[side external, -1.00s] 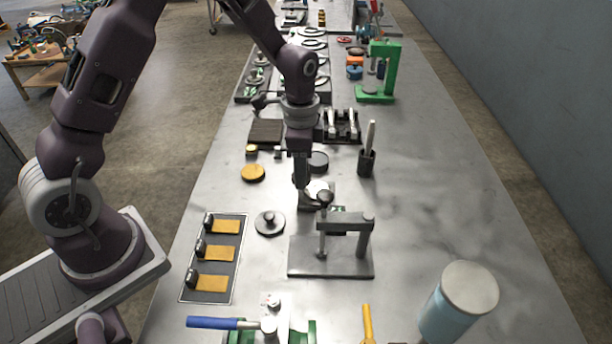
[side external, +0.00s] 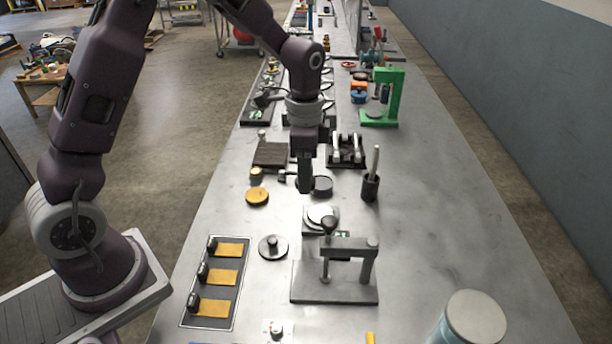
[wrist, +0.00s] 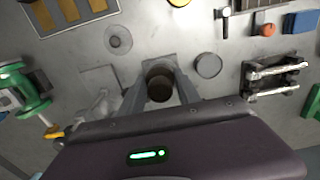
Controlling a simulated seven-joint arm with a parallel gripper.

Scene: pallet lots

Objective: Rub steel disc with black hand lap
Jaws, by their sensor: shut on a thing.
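The steel disc (side external: 320,215) is a bright, shiny round on a small plate behind the grey clamp stand (side external: 335,290) in the side view. The stand's dark knob covers part of it. My gripper (side external: 304,187) is above the bench, up and slightly left of the disc in the picture. In the wrist view my gripper (wrist: 160,82) has its two fingers on either side of a dark round piece (wrist: 160,88), which appears to be the black hand lap. It is shut on this piece. The piece's underside is hidden, and I see no contact with the disc.
A grey knobbed disc (side external: 273,247) and a tray with yellow tabs (side external: 215,282) lie at left. A yellow disc (side external: 257,197), a dark round (side external: 322,186) and a cup with a handle (side external: 371,188) stand nearby.

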